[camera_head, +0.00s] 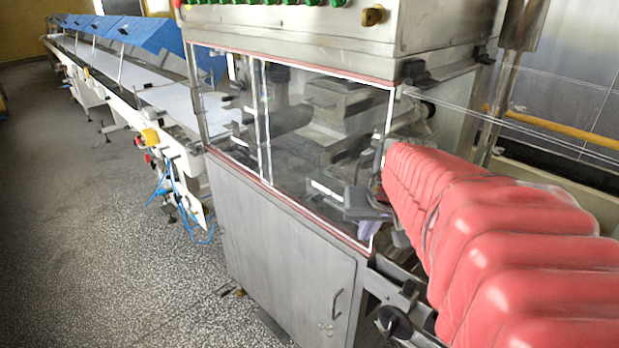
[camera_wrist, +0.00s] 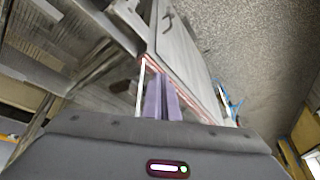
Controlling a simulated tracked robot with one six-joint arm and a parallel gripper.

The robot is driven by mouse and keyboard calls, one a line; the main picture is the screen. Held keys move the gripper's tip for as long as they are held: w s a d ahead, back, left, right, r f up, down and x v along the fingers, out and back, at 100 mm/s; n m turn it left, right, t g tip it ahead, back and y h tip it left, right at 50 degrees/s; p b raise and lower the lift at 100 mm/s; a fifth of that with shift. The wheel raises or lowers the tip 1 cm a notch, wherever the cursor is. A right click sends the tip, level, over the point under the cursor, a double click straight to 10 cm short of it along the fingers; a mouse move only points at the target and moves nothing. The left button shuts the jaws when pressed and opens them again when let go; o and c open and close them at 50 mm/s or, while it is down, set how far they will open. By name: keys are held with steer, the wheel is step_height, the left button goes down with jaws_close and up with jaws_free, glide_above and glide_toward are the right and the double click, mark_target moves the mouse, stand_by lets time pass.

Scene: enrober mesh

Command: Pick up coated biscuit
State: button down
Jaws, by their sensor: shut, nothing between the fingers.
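No coated biscuit can be made out in either view. My gripper (camera_head: 368,229) is at the right end of the glazed machine in the head view, in front of the clear panel's right edge. Its purple fingers point downward there and are partly hidden by the panel frame and my red-sleeved arm. In the wrist view my gripper's (camera_wrist: 161,82) two purple fingers lie close together with nothing between them. Beyond them are the machine's reddish panel edge and its grey cabinet door.
The glazed steel machine (camera_head: 290,130) stands on a grey cabinet (camera_head: 280,250) with a door handle. A long white conveyor (camera_head: 110,72) with blue covers (camera_head: 140,38) runs to the back left. Metal rails (camera_head: 400,285) lie beneath my arm. The speckled floor (camera_head: 90,230) at left is clear.

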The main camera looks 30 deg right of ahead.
steer(key=s+a+n+y, duration=0.1)
steer(key=s+a+n, duration=0.2)
steer(key=a, duration=0.8)
steer(key=s+a+n+y, duration=0.1)
steer(key=s+a, duration=0.4)
steer(key=a, duration=0.6)
steer(key=shift+s+a+f+n+t, duration=0.2)
steer(key=shift+a+f+n+t, duration=0.15)
steer(key=shift+n, duration=0.55)
